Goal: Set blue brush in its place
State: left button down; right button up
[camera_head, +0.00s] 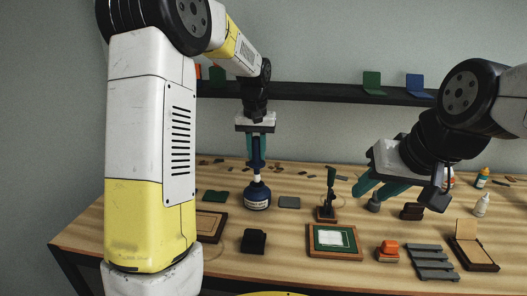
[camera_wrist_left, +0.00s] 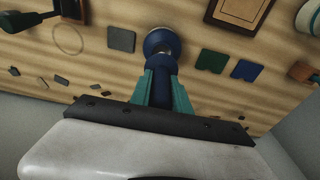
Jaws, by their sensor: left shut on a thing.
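My left gripper (camera_head: 256,136) points down and is shut on the blue brush (camera_head: 257,152), a dark blue upright handle. The brush also shows in the left wrist view (camera_wrist_left: 162,85), between the teal fingers (camera_wrist_left: 160,92). Straight below it stands a dark blue jar (camera_head: 257,200) with a white label, on the table. My right gripper (camera_head: 375,188) looks open, low over the table's right.
A green framed plate (camera_head: 334,238), a dark stamp stand (camera_head: 326,213), a black block (camera_head: 253,241), an orange-topped stamp (camera_head: 388,249) and grey slats (camera_head: 431,262) lie in front. Small bottles (camera_head: 481,205) stand at right. A dark shelf (camera_head: 315,92) runs along the wall.

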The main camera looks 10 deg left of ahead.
aim_at(257, 165)
pick_arm(q)
jog(key=shift+f, duration=0.1)
jog(key=shift+f, duration=3.35)
jog(key=shift+f, duration=0.25)
jog(key=c, duration=1.1)
grip_release()
jog(key=shift+c, duration=0.2)
jog(key=shift+r, duration=0.1)
jog(key=r, duration=0.7)
jog(key=shift+s, duration=0.4)
jog(key=shift+s+r, duration=0.1)
jog(key=shift+r, duration=0.2)
